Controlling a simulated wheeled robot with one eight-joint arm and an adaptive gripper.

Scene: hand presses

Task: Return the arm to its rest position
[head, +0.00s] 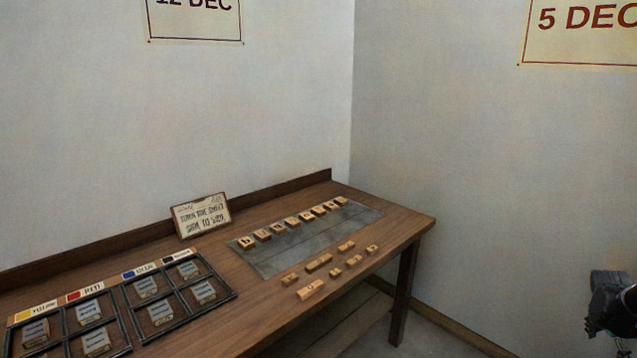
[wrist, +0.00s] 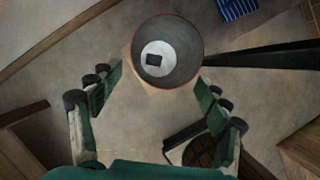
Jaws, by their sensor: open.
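My gripper (wrist: 160,88) is open and empty in the wrist view, its green-padded fingers spread wide on the left and right. It points down over the bare floor, with a round grey bin (wrist: 181,72) seen beyond the fingertips. Nothing is between the fingers. In the head view, a dark piece at the right edge looks like part of my arm, cut off by the frame and away from the table; the gripper's fingers cannot be made out there.
A wooden table (head: 262,325) bears a grey plate (head: 292,257) with a row of letter blocks, several loose blocks in front, a sign (head: 201,216), and a divided tray (head: 120,306) with coloured labels. Walls stand behind and right. A blue striped item (wrist: 237,8) shows in the wrist view.

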